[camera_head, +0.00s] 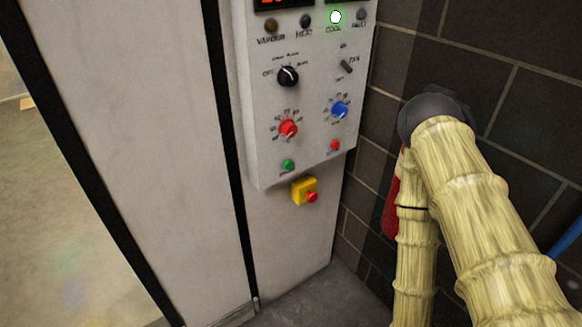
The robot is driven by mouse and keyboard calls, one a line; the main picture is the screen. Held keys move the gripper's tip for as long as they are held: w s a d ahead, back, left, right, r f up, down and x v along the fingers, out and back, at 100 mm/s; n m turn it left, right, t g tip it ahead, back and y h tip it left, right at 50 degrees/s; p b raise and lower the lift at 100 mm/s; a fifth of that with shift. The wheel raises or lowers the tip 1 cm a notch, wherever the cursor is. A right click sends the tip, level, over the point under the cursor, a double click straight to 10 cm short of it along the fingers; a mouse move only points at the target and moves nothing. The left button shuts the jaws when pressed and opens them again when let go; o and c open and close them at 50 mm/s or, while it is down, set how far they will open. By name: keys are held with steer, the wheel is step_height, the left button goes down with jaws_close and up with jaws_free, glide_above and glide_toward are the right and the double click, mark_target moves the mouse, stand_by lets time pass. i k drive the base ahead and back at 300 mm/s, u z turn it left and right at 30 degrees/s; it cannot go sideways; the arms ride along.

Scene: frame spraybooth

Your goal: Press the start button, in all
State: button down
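The control panel (312,120) is a pale grey box on the wall in the head view, upper middle. A small green button (287,165) sits at its lower left; its label is too small to read, so I cannot tell for certain that it is the start button. A small red button (335,145) sits at the lower right of the panel. The lamp over COOL (335,17) is lit white-green. My gripper is not in view, and nothing touches the buttons.
Below the panel is a yellow box (298,190) with a red mushroom button (312,197). The panel has a black selector knob (288,76), a red dial (288,128), a blue dial (340,110) and a small switch (346,66). A dark tiled wall (505,75) stands at the right.

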mark_target(287, 165)
steer(key=z, duration=2.95)
steer(key=k, duration=1.8)
steer(key=u, duration=1.85)
steer(key=i, duration=0.5)
steer(key=z, duration=0.1)
